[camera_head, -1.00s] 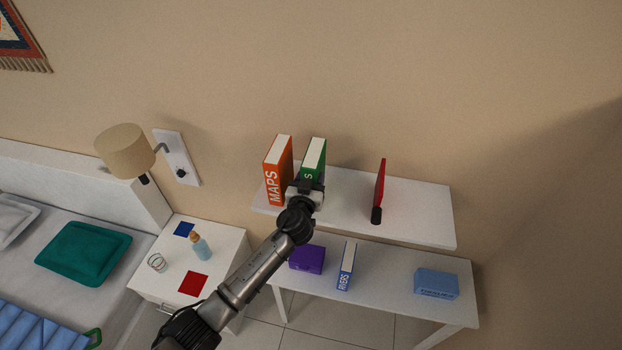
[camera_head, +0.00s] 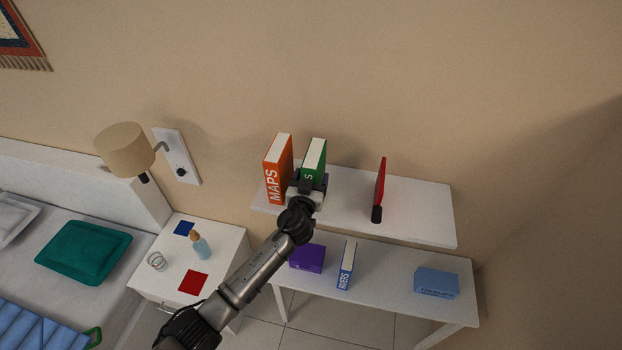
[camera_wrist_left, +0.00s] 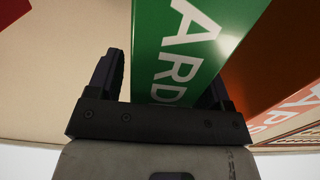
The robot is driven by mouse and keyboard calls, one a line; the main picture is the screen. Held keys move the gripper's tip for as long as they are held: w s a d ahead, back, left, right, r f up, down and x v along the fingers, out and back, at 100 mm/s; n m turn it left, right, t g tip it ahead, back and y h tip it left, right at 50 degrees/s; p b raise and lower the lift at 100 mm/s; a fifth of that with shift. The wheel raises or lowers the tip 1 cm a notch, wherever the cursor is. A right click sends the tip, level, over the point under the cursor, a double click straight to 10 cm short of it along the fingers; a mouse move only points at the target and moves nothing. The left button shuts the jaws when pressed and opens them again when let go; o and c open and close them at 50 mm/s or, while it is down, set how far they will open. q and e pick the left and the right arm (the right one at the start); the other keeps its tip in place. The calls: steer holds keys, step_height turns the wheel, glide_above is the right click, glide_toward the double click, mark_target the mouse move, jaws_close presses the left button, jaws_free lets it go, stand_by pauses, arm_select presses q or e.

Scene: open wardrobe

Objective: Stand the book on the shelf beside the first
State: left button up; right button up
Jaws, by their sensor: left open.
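The green book (camera_head: 314,159) stands upright on the upper white shelf (camera_head: 420,213), its spine toward me. The orange MAPS book (camera_head: 278,167) stands upright to its left with a narrow gap between them. My left gripper (camera_head: 307,187) is at the lower front of the green book and covers part of its spine. In the left wrist view the open fingers (camera_wrist_left: 160,85) lie on either side of the green book (camera_wrist_left: 185,50). A gap shows at the left finger; the right finger is partly hidden by the book. The orange book (camera_wrist_left: 285,85) is beyond it. My right gripper is out of view.
The shelf's right end is clear.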

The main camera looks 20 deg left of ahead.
arm_select(q)
steer(key=shift+s+r, duration=0.1)
steer(key=s+d+b, duration=0.1)
steer(key=s, duration=1)
steer(key=shift+s+d, duration=0.2)
steer(key=shift+s, duration=0.2)
steer(key=s+a+f+g, duration=0.2)
steer(key=s+f+g, duration=0.3)
steer(key=s, duration=0.5)
steer(key=s+a+f+g, duration=0.1)
steer(key=s+f+g, duration=0.2)
steer(key=s+f, duration=0.6)
steer(key=s+m+g+h, duration=0.2)
steer(key=s+g, duration=0.4)
steer(key=s, duration=1.2)
steer(key=shift+s+d+f+m, duration=0.2)
steer(key=shift+s+d+m, duration=0.15)
steer(key=shift+m, duration=0.35)
